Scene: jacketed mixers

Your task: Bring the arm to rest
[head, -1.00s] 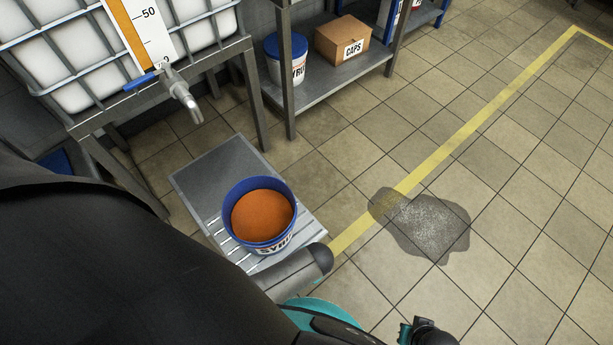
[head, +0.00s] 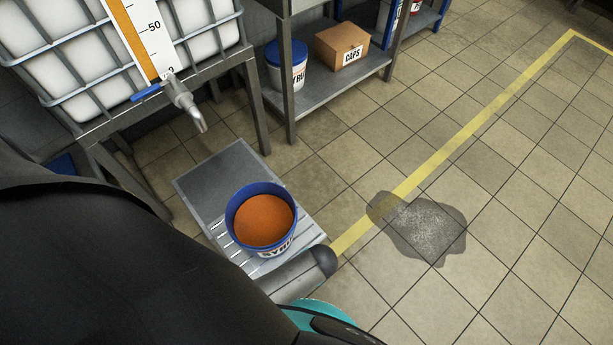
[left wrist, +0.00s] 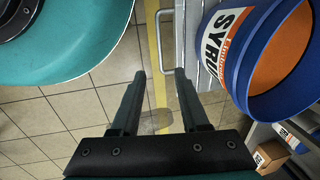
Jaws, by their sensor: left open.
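My left gripper (left wrist: 160,76) shows in the left wrist view, with its two dark fingers apart and nothing between them. Floor tiles and a strip of yellow line show beyond the fingers. My left gripper is not visible in the head view, where dark and teal parts of my own arm fill the lower left and bottom. My right gripper is in neither view.
A blue-rimmed syrup bucket (head: 262,220) of orange liquid stands on a grey slatted stand (head: 215,175); the bucket (left wrist: 232,62) is right of my fingers. A caged tank (head: 90,60) with a tap (head: 184,100) stands behind. A wet patch (head: 422,228) marks the open floor.

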